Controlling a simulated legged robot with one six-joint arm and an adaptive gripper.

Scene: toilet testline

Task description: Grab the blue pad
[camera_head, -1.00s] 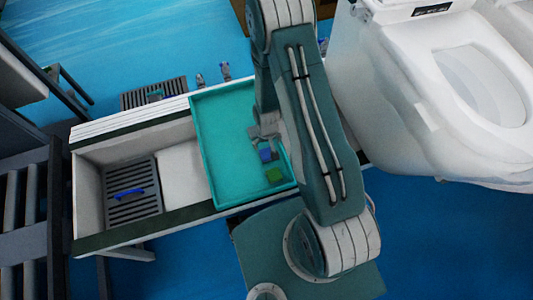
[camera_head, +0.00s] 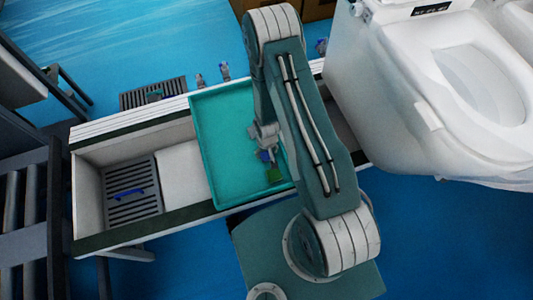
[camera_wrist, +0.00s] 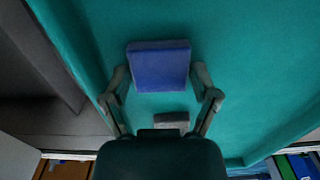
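The blue pad (camera_wrist: 158,66) is a flat square lying in the teal tray (camera_wrist: 252,60). In the head view only a small part of the blue pad (camera_head: 264,156) shows below my gripper (camera_head: 265,145). In the wrist view my gripper (camera_wrist: 160,76) is open, with one fingertip on each side of the pad's near half. A gap shows beside each finger. I cannot tell how high the fingertips are above the tray floor.
A green pad (camera_head: 275,176) lies near the tray's lower right corner. A small grey block (camera_wrist: 171,121) shows between my fingers. The tray's left part is clear.

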